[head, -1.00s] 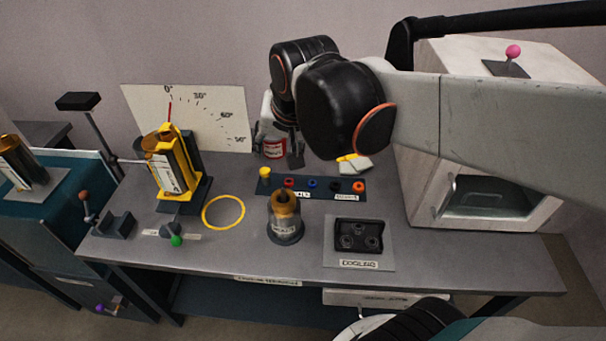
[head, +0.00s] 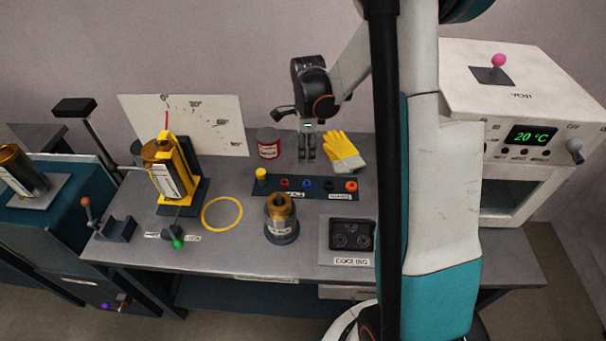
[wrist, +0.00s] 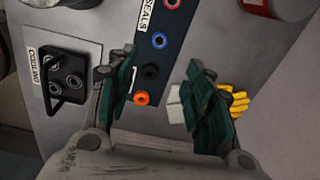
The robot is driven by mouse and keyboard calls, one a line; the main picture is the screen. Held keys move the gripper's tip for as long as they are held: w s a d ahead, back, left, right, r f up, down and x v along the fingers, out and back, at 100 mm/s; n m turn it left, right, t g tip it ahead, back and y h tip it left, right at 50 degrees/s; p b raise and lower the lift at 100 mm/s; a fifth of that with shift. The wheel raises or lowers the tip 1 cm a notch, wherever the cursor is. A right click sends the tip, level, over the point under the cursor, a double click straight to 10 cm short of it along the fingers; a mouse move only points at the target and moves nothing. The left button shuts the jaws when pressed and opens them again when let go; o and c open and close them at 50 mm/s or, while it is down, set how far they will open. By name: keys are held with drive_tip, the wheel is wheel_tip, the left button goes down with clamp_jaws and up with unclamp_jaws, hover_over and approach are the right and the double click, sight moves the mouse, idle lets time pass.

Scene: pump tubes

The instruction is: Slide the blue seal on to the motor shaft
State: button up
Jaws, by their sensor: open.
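The blue seal (head: 307,184) sits in the dark seal rack (head: 318,194), between a red seal and a black one. It also shows in the wrist view (wrist: 159,40), on the labelled rack (wrist: 177,52). My gripper (head: 306,158) points down behind the rack, above the bench, empty. In the wrist view its open fingers (wrist: 160,85) straddle the end of the rack with the orange seal, with the blue seal beyond the fingertips. A cylinder with a brass-coloured top (head: 281,215) stands in front of the rack; I cannot tell whether it holds the motor shaft.
A red can (head: 268,144) and yellow gloves (head: 343,150) lie either side of my gripper. A cooling block (head: 350,235) is front right. A yellow tilting stand (head: 172,170) and yellow ring (head: 222,214) are left. A white oven (head: 515,110) stands at right, partly behind my arm.

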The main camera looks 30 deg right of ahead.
drive_tip(key=f, duration=0.1)
drive_tip(key=b, duration=0.3)
hover_over(307, 180)
drive_tip(key=s, duration=0.1)
drive_tip(key=shift+m, duration=0.4)
wheel_tip(307, 180, down, 9)
drive_tip(key=shift+a+r, duration=0.15)
drive_tip(key=shift+a+f+b, duration=0.15)
drive_tip(key=shift+f+b, duration=0.85)
drive_tip(key=shift+f, duration=1.65)
drive_tip(key=shift+c, duration=0.2)
drive_tip(key=c, duration=1.1)
